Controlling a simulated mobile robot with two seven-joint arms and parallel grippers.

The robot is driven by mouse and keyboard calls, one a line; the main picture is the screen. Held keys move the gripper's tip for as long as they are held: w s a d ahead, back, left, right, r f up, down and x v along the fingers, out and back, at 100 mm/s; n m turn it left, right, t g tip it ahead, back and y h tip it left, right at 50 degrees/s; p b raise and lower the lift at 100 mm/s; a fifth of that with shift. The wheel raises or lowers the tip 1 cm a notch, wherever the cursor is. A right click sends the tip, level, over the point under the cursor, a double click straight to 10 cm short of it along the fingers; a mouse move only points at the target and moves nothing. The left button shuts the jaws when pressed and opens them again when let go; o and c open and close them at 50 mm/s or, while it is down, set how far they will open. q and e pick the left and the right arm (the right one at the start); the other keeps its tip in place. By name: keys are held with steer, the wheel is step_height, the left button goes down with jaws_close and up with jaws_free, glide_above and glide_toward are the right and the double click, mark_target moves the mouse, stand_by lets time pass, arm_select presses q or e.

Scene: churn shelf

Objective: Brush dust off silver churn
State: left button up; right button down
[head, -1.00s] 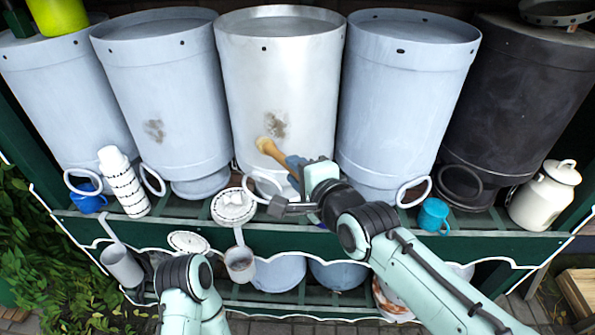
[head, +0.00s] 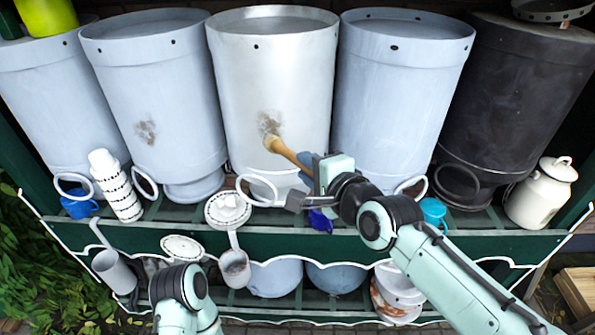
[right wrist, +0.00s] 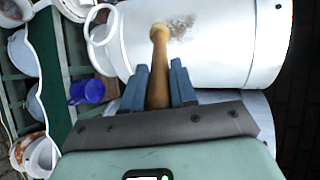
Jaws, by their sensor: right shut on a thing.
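The silver churn (head: 273,75) stands upright in the middle of the upper shelf, with a brown dust patch (head: 269,123) on its lower front. My right gripper (head: 309,164) is shut on a wooden-handled brush (head: 285,149). The brush's rounded end is at the lower edge of the dust patch; I cannot tell whether it touches. In the right wrist view the brush (right wrist: 159,70) stands between the blue fingers (right wrist: 160,88), its end just left of the dust (right wrist: 182,24). Of my left arm only a link shows at the bottom; its gripper is out of view.
Pale blue churns (head: 158,100) (head: 401,90) flank the silver one, and the left one has its own dust patch. A black churn (head: 507,100) stands right.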

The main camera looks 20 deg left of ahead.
steer(key=shift+d, duration=0.3)
steer(key=shift+w+a+r+p, duration=0.15)
steer(key=shift+r+p, duration=0.7)
steer(key=shift+p, duration=1)
arm_select(q)
steer(key=w+r+p, duration=0.3)
steer(key=r+p, duration=0.1)
steer(key=r, duration=0.4)
steer(key=shift+r+p, duration=0.2)
steer(key=shift+p, duration=0.1)
arm_select(e)
steer(key=shift+s+a, duration=0.25)
steer(key=shift+a, duration=0.65)
steer(key=shift+s+a, duration=0.2)
steer(key=shift+a, duration=0.65)
arm_select(q)
steer(key=shift+r, duration=0.1)
arm_select(e)
steer(key=shift+r, duration=0.1)
